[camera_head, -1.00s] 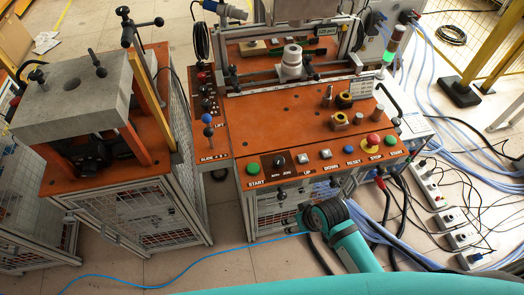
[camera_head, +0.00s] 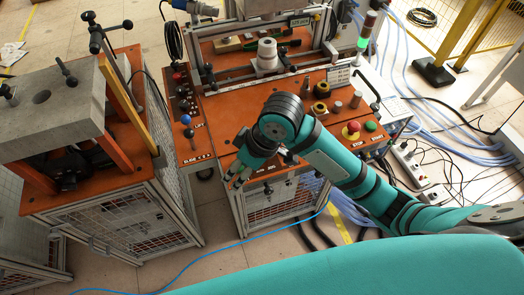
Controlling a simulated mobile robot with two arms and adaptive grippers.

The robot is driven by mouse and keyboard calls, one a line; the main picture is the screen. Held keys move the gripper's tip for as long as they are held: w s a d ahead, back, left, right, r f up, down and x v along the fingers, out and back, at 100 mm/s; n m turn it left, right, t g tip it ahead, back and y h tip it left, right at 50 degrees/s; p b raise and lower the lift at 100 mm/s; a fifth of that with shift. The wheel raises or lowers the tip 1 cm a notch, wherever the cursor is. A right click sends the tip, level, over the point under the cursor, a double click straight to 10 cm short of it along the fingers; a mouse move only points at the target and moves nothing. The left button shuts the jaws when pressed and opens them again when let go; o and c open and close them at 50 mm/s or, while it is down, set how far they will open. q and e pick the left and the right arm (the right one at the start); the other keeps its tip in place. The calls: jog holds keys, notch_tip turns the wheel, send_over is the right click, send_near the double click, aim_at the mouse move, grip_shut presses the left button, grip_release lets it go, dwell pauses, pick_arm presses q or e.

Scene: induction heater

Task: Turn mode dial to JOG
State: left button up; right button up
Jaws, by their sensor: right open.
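The orange control panel (camera_head: 225,110) of the heater is in the middle of the head view. My right arm reaches across it from the right. I cannot tell whether the gripper touches anything. My left gripper is not in view.
The red STOP button (camera_head: 353,127) and a green button (camera_head: 371,126) show right of my arm. Blue and red lever knobs (camera_head: 187,119) stand left of the gripper. A press on a wire-mesh stand (camera_head: 130,215) is at the left. Cables and power strips lie on the floor at right.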

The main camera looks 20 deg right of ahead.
jog(key=w+d+r+n+g+h, duration=0.1)
jog(key=w+d+r+h, duration=0.1)
jog(key=w+d+r, duration=0.3)
jog(key=w+d+r+n+g+h, duration=0.1)
jog(key=d+r+h, duration=0.1)
jog(key=r, duration=0.6)
jog(key=f+p, duration=0.2)
jog(key=f, duration=1.5)
jog(key=shift+s+f, duration=0.2)
grip_shut()
